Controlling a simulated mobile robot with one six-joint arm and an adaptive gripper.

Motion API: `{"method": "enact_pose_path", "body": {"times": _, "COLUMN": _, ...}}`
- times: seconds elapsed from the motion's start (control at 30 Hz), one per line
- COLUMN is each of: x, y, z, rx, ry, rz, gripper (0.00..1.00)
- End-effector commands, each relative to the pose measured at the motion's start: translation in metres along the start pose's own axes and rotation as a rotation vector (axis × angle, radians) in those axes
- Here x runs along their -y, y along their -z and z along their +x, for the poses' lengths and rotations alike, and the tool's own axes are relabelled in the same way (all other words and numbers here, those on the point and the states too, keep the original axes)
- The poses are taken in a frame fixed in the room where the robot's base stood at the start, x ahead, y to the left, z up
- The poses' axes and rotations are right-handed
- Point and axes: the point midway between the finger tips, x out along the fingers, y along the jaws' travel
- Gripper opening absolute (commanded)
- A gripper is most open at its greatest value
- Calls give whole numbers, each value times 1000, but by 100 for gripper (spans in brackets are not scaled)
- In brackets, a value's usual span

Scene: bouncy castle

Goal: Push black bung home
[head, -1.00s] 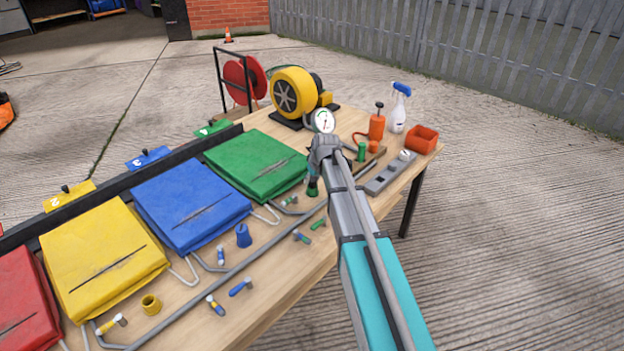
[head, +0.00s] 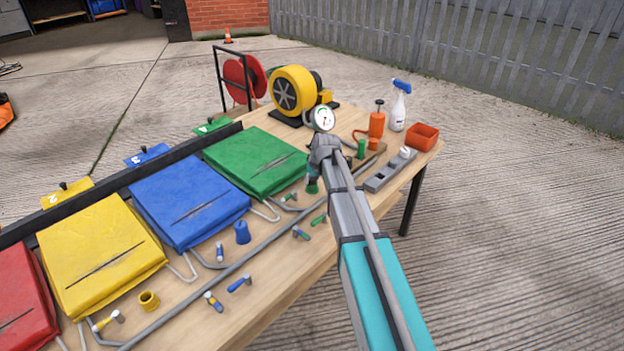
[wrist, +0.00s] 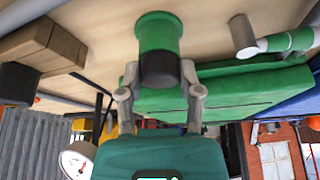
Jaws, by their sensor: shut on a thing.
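The black bung (wrist: 159,70) shows in the wrist view between my two fingers, in line with a green collar (wrist: 158,32) that stands on the table. The bung meets the collar's near end, and much of its dark body stands out. How deep it sits inside I cannot tell. My gripper (wrist: 160,84) is shut on the bung, one finger on each side. In the head view my gripper (head: 317,168) is low over the table beside the green bag (head: 256,163). The green collar (head: 312,188) shows just below it, and the bung is mostly hidden by my gripper.
Blue (head: 190,200) and yellow (head: 100,250) bags lie to the left. A blue collar (head: 242,232), a yellow collar (head: 149,301) and several small fittings stand or lie along the grey pipe. A blower (head: 293,90), orange pump (head: 377,120) and orange box (head: 422,137) are behind.

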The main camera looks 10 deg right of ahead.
Motion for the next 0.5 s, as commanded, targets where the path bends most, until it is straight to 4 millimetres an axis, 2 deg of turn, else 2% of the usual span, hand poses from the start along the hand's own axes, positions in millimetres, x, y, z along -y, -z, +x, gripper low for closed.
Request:
{"method": "enact_pose_path", "body": {"times": 0.37, "x": 1, "y": -6, "z": 4, "rx": 14, "ry": 1, "rz": -2, "gripper": 0}}
{"method": "enact_pose_path", "body": {"times": 0.4, "x": 1, "y": -6, "z": 4, "rx": 14, "ry": 1, "rz": -2, "gripper": 50}}
{"method": "enact_pose_path", "body": {"times": 0.5, "x": 1, "y": -6, "z": 4, "rx": 14, "ry": 0, "rz": -2, "gripper": 69}}
